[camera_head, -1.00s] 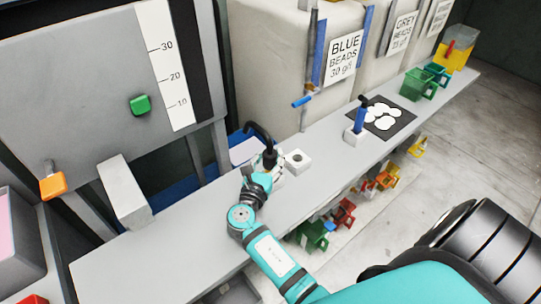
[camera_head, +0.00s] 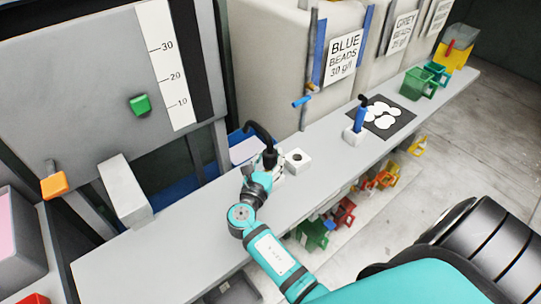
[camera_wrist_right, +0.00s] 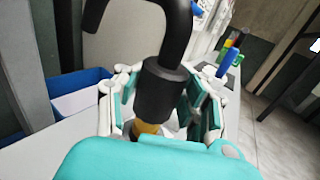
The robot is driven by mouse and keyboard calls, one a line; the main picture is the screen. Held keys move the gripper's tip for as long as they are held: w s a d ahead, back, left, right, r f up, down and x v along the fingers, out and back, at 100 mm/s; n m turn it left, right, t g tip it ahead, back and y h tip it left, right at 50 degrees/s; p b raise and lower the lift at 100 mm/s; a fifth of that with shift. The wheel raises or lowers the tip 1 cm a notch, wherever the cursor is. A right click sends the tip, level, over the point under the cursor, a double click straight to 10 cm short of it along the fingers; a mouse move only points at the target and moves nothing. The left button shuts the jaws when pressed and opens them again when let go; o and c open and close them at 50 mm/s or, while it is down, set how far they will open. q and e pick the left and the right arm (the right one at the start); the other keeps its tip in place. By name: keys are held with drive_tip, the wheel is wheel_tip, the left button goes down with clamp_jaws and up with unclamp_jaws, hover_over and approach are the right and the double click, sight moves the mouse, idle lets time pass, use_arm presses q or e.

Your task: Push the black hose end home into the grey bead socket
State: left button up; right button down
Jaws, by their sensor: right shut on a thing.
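The black hose end (camera_head: 269,158) stands roughly upright on the bench, its hose arching over to the left. My right gripper (camera_head: 272,172) is shut on it. In the right wrist view the hose's thick black collar (camera_wrist_right: 163,92) sits between the fingers, with a brass-coloured part (camera_wrist_right: 146,128) below it. The lower tip is hidden by the gripper, so I cannot tell what it touches. A white block with a dark round hole (camera_head: 297,161), seemingly a socket, is just right of the gripper; the hole looks empty. No label shows on it. My left gripper is not in view.
A blue hose end (camera_head: 361,118) stands in another white block (camera_head: 354,137) farther along the bench. Beyond it is a dark mat (camera_head: 398,124) with white pieces. A pale block (camera_head: 124,190) lies at left. The near bench (camera_head: 170,250) is clear.

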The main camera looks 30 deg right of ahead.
sight(269, 171)
drive_tip(key=shift+r+p, duration=0.1)
drive_tip(key=shift+p, duration=0.3)
idle(0.6)
drive_tip(key=shift+f+b, duration=1.55)
drive_tip(key=shift+f, duration=0.5)
drive_tip(key=c, duration=0.7)
unclamp_jaws()
drive_tip(key=shift+o, duration=0.2)
drive_tip(key=shift+f, duration=0.1)
drive_tip(key=v, duration=0.7)
drive_tip(key=shift+s+a, duration=0.15)
drive_tip(key=shift+a, duration=0.05)
